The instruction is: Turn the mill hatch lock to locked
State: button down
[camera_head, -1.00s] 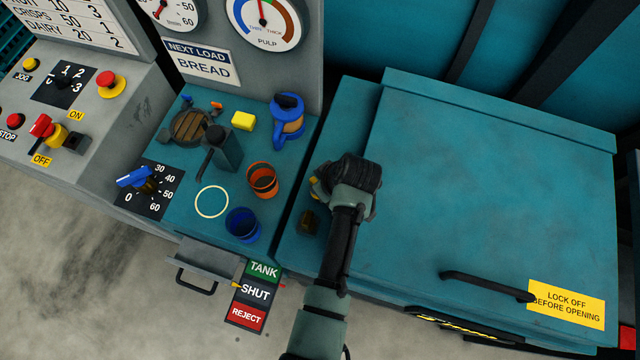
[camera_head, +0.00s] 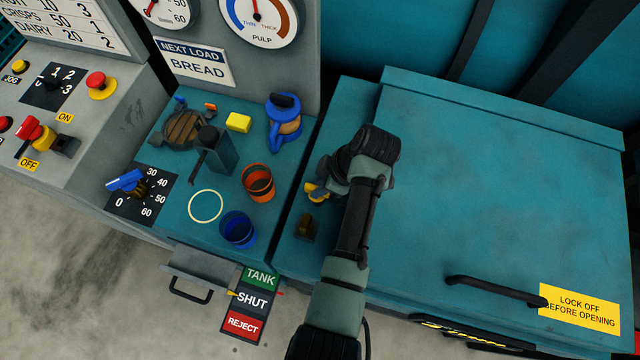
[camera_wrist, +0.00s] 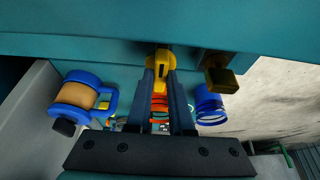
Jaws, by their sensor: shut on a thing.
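The teal mill hatch (camera_head: 490,200) is down, with a black handle (camera_head: 495,288) and a "LOCK OFF BEFORE OPENING" label near its front edge. The yellow lock handle (camera_head: 313,191) is at the left side of the hatch, mostly hidden by my wrist. It also shows in the wrist view (camera_wrist: 160,63), between my fingertips. My gripper (camera_head: 322,188) is shut on this yellow handle. A brown, brass-like block (camera_head: 305,227) sits just in front of it, apart from my fingers, and also shows in the wrist view (camera_wrist: 220,74). I cannot read any lock position marking.
Left of the hatch, a teal shelf holds an orange cup (camera_head: 258,182), a blue cup (camera_head: 238,229), a blue-handled jug (camera_head: 285,122), a yellow block (camera_head: 238,122) and a dark lever post (camera_head: 215,150). A dial with a blue handle (camera_head: 126,180) is farther left.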

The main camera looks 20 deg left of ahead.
dwell(0.3)
jog(key=c, duration=0.8)
grip_release()
jog(key=v, duration=1.3)
jog(key=shift+w, duration=0.2)
